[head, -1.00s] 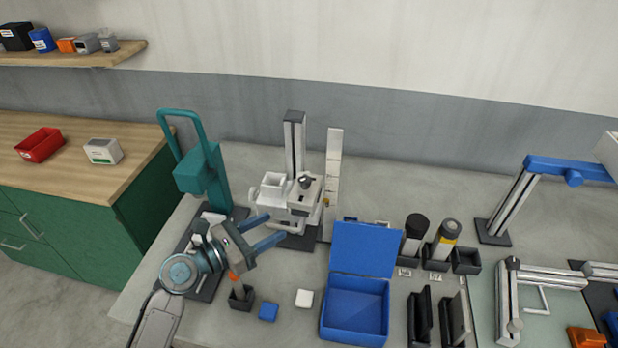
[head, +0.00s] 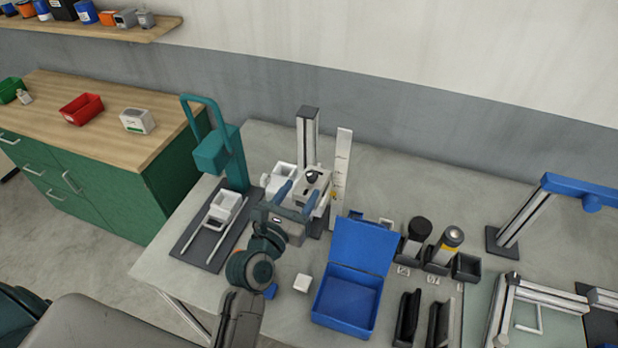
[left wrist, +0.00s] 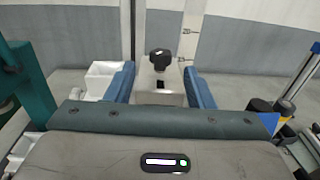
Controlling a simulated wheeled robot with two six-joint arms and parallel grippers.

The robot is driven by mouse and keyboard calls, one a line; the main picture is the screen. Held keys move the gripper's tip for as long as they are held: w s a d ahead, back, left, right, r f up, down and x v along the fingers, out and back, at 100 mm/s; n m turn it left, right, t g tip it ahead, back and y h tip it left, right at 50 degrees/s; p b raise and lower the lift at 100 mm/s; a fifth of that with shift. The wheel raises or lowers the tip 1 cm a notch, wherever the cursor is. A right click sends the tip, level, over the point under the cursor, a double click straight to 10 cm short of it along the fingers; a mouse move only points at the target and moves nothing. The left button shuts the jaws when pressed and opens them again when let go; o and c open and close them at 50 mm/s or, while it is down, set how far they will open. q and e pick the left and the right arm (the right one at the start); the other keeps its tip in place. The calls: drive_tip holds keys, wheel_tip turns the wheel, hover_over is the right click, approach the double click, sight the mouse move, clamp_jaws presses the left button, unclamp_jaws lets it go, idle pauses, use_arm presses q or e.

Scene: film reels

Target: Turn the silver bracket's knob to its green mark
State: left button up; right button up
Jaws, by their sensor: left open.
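The silver bracket (head: 313,190) is a pale block on a stand with an upright post, near the back of the bench. Its black knob (head: 313,176) sits on top and also shows in the left wrist view (left wrist: 160,58). I cannot make out a green mark. My left gripper (head: 302,190) is open and empty, in front of the bracket, its blue fingers pointing toward it. In the left wrist view the knob appears between the two fingertips (left wrist: 160,69), beyond them; no contact shows. My right gripper is not in view.
A white open box (head: 283,174) is left of the bracket, with a teal press (head: 222,155) farther left. A white ruler (head: 342,165) stands just behind right. A blue open box (head: 347,298) and black-topped cylinders (head: 418,232) are to the right.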

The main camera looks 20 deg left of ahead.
sight(309, 180)
use_arm(q)
drive_tip(key=w, duration=0.4)
drive_tip(key=shift+d, duration=0.4)
drive_tip(key=shift+w, duration=0.5)
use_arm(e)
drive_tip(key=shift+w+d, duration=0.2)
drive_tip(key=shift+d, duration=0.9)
use_arm(q)
drive_tip(key=c, duration=0.9)
drive_tip(key=shift+c, duration=0.5)
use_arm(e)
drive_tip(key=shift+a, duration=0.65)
use_arm(q)
drive_tip(key=shift+h, duration=0.3)
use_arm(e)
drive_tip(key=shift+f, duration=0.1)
